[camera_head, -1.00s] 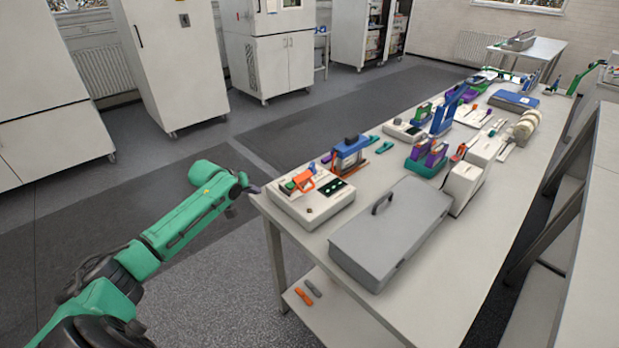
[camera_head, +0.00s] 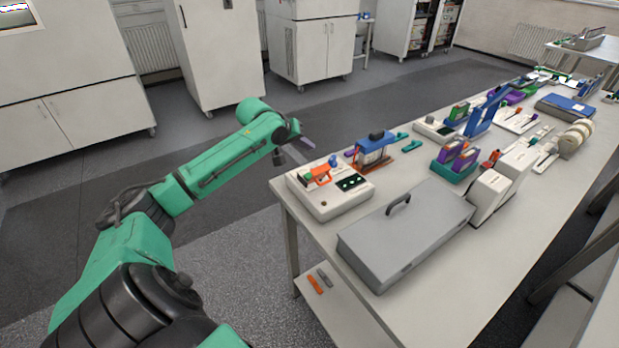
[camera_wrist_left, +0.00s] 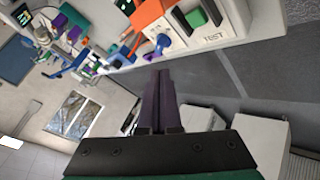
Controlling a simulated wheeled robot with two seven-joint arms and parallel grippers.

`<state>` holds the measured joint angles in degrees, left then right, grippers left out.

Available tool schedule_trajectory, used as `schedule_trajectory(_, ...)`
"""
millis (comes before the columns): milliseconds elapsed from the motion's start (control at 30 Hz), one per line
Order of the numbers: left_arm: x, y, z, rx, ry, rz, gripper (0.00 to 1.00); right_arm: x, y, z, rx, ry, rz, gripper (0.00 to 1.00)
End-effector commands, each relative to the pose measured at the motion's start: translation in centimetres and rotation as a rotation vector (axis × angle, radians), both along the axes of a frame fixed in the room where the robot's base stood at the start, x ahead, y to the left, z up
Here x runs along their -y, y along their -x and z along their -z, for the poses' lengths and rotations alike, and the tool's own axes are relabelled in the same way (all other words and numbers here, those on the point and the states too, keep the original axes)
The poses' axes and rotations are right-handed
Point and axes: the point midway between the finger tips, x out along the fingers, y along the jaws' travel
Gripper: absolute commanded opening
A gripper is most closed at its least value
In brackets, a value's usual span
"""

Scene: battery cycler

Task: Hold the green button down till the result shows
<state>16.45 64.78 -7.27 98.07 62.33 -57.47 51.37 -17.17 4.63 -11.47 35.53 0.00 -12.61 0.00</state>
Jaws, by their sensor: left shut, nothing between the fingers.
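The white tester (camera_head: 330,205) stands at the near left corner of the bench. Its green button (camera_head: 308,177) is small in the head view; in the left wrist view the button (camera_wrist_left: 197,17) sits beside the word TEST. A dark panel (camera_head: 352,183) with green marks is on its top; I cannot read it. My left gripper (camera_head: 308,143) is shut and empty, past the tester's far left edge and apart from the button. In the left wrist view its fingers (camera_wrist_left: 158,75) point towards the tester's edge. My right gripper is not in view.
An orange part (camera_head: 321,175) and a blue knob (camera_wrist_left: 163,41) sit close to the button. A grey case (camera_head: 405,235) lies right of the tester. A blue-topped holder (camera_head: 375,148) stands behind it. Floor left of the bench (camera_head: 440,318) is open.

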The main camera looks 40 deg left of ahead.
Motion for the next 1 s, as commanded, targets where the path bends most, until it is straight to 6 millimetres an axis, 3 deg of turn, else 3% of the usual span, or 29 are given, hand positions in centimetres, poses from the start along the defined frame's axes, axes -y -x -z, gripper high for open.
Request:
schedule_trajectory(33,0.0,0.0,1.1,0.0,-0.001,0.001,0.0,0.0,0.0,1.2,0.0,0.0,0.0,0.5)
schedule_trajectory(467,0.0,0.0,6.4,0.0,-0.001,0.001,0.0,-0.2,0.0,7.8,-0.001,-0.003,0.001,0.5)
schedule_trajectory(700,0.0,0.0,8.1,-0.001,0.0,0.001,0.0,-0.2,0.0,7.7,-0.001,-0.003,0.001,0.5)
schedule_trajectory(1000,0.0,0.0,8.1,0.0,0.0,0.0,0.0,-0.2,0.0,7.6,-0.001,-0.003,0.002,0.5)
